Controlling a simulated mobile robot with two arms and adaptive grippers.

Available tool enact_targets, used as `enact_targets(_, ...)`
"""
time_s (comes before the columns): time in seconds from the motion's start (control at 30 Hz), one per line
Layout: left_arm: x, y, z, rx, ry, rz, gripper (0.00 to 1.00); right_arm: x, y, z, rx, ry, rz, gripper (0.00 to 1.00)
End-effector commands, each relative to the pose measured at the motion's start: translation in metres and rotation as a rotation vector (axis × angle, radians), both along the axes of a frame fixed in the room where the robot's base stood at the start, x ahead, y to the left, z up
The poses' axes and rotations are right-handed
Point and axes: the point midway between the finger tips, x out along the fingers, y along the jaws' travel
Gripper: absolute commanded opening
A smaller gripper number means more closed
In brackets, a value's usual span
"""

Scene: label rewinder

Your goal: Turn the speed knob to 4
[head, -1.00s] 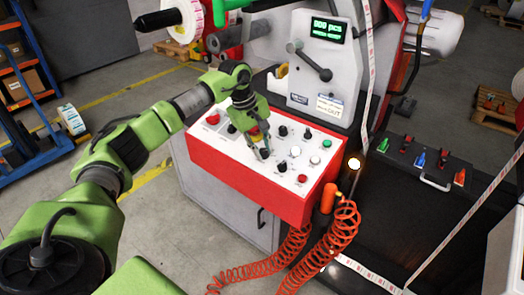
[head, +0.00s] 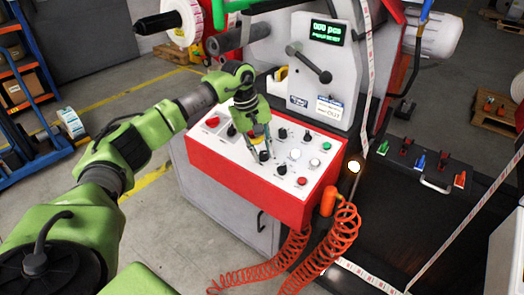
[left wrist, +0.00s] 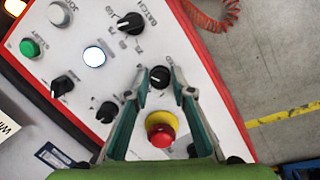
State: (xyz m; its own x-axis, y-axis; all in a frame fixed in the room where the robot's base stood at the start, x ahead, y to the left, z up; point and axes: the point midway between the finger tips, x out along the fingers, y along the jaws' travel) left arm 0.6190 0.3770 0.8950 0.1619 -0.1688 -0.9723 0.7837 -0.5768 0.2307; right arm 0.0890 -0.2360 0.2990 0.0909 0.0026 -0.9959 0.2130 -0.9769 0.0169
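The control panel (head: 225,145) is a white sloped top on a red box, with several black knobs and coloured buttons. My left gripper (head: 262,152) points down at it. In the left wrist view the open fingers (left wrist: 159,73) stand on either side of a small black knob (left wrist: 159,77), with slim gaps visible; contact cannot be told. That knob also shows at the fingertips in the head view (head: 264,156). Its label is too small to read, so I cannot confirm that it is the speed knob. My right gripper is not in view.
A red mushroom button on a yellow base (left wrist: 161,130) sits between the fingers, nearer the palm. A knob labelled BATCH (left wrist: 130,23) and a lit white button (left wrist: 94,56) are nearby. An orange coiled hose (head: 335,235) hangs at the panel's right. A green display (head: 327,32) reads 000 pcs.

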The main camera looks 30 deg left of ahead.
Motion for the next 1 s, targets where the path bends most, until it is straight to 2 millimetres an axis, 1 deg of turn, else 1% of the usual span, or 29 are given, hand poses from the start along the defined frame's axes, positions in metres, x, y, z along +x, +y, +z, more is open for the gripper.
enact_targets(0.33, 0.000, 0.000, 0.000, 0.000, 0.000, 0.000, 0.37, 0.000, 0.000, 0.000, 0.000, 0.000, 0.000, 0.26)
enact_targets(0.47, 0.000, 0.001, 0.006, 0.000, -0.003, 0.002, 0.37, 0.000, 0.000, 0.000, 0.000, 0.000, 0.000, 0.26)
enact_targets(0.57, -0.002, 0.003, 0.020, 0.001, -0.004, 0.000, 0.37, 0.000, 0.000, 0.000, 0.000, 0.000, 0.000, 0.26)
enact_targets(0.8, -0.010, 0.012, 0.070, 0.000, -0.005, 0.001, 0.37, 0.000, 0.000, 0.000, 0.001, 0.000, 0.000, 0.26)
enact_targets(0.9, -0.014, 0.015, 0.089, -0.001, -0.004, 0.001, 0.37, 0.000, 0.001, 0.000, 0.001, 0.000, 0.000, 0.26)
enact_targets(1.0, -0.016, 0.018, 0.103, 0.000, -0.002, 0.000, 0.37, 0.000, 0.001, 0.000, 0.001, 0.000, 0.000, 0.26)
